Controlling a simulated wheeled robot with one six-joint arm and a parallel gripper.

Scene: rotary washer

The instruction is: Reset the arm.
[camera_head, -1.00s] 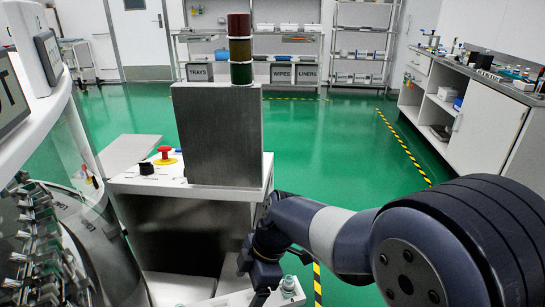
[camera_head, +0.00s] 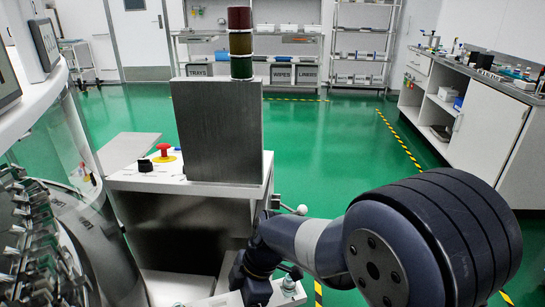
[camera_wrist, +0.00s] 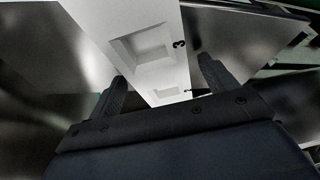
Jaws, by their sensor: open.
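My gripper (camera_wrist: 163,70) shows in the wrist view with its two dark fingers spread apart and nothing between them. Beyond the fingers is a pale panel (camera_wrist: 165,72) with a square recess and a black numeral 3. In the head view my dark blue arm reaches from the lower right to the lower middle, beside the steel cabinet. Its fingertips cannot be made out there.
The machine's cabinet (camera_head: 218,130) carries a signal tower (camera_head: 240,42) and a red emergency button (camera_head: 164,150). The rotary washer (camera_head: 38,225), with rows of metal clips, stands at left. A white counter (camera_head: 480,120) is at right. Green floor (camera_head: 310,150) is clear behind.

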